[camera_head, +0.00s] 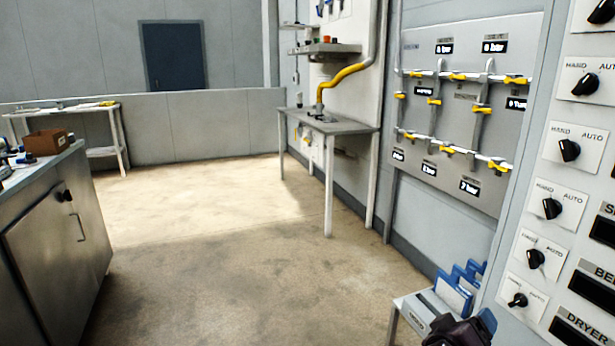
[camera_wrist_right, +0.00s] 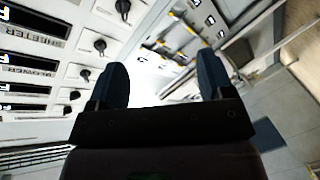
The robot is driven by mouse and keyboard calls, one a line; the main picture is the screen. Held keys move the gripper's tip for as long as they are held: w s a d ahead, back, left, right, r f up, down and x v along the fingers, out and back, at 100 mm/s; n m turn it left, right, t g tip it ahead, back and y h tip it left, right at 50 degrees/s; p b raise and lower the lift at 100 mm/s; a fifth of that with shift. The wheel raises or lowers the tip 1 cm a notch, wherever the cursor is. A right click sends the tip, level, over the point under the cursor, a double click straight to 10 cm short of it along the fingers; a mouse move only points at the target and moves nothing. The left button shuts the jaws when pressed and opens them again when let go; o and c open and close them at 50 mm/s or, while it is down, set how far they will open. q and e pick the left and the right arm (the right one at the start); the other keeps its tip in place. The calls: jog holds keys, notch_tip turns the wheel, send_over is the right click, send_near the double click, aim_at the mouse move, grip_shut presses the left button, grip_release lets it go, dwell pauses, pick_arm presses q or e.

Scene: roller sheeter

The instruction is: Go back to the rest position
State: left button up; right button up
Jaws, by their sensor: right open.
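My right gripper (camera_wrist_right: 162,85) shows in the right wrist view with its two dark blue fingers wide apart and nothing between them. The control panel (camera_wrist_right: 60,55) with black selector knobs lies to the left of the fingers and apart from them, as far as the view shows. In the head view a dark part of my right arm (camera_head: 460,332) shows at the bottom edge, beside the panel's lower end. The panel's HAND/AUTO knobs (camera_head: 569,150) run down the right side. My left gripper does not show in either view.
A valve board (camera_head: 465,110) with yellow handles hangs on the right wall. A small stand (camera_head: 415,310) with blue folders is low near my right arm. A steel cabinet (camera_head: 60,235) stands at left, a grey table (camera_head: 330,127) farther back. The floor (camera_head: 230,250) between is clear.

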jog(key=s+a+f+n+y+b, duration=0.3)
jog(key=s+f+y, duration=0.6)
jog(key=s+f, duration=1.2)
jog(key=s+a+f+y+b, duration=0.15)
jog(key=s+y+b, duration=0.25)
jog(key=s, duration=0.8)
pick_arm(q)
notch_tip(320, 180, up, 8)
jog(key=p, duration=1.7)
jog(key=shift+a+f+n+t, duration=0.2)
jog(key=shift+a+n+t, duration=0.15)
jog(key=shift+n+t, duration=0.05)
pick_arm(e)
notch_tip(320, 180, up, 12)
jog(key=s+d+m, duration=0.1)
jog(key=m, duration=0.1)
jog(key=shift+s+d+f+h, duration=0.15)
jog(key=shift+d+f+h, duration=0.05)
jog(key=shift+f+h, duration=0.1)
